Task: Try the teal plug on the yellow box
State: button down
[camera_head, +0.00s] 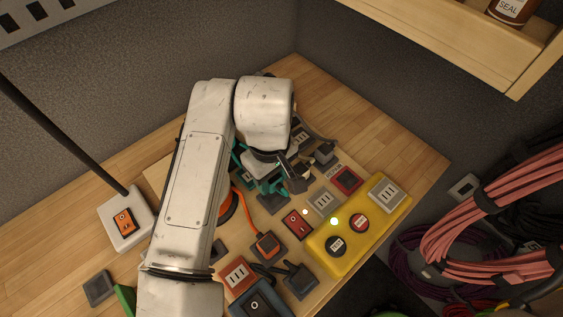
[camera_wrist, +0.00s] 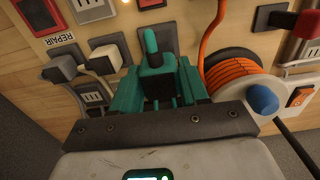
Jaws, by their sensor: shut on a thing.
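The yellow box (camera_head: 366,252) sits at the right front of the wooden board in the head view. It has a grey slotted socket (camera_head: 386,194) at its far right end, a black round button, a red round button and a small glowing lamp (camera_head: 334,221). My gripper (camera_head: 268,181) is over the middle of the board, left of the box and apart from it. In the wrist view the teal plug (camera_wrist: 152,76) is between my gripper's teal fingers, which are shut on it. My arm hides part of the board in the head view.
An orange cord reel (camera_wrist: 243,75) is right of the plug in the wrist view. A red rocker switch (camera_head: 297,225) and an orange-corded plug (camera_head: 266,244) lie between my gripper and the front edge. Pink cords (camera_head: 500,205) hang at right.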

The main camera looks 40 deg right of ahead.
aim_at(273, 197)
jog(key=shift+f, duration=0.15)
notch_tip(273, 197, down, 6)
jog(key=b, duration=0.5)
jog(key=shift+r, duration=0.25)
jog(key=shift+d+p, duration=0.1)
jog(key=shift+p, duration=0.4)
dwell(2.1)
jog(key=shift+f+b, duration=0.35)
jog(key=shift+f, duration=0.25)
dwell(0.5)
jog(key=shift+c, duration=2.4)
grip_release()
jog(key=shift+r, duration=0.1)
notch_tip(273, 197, up, 11)
jog(key=shift+f+b, duration=0.15)
jog(key=shift+b, duration=0.2)
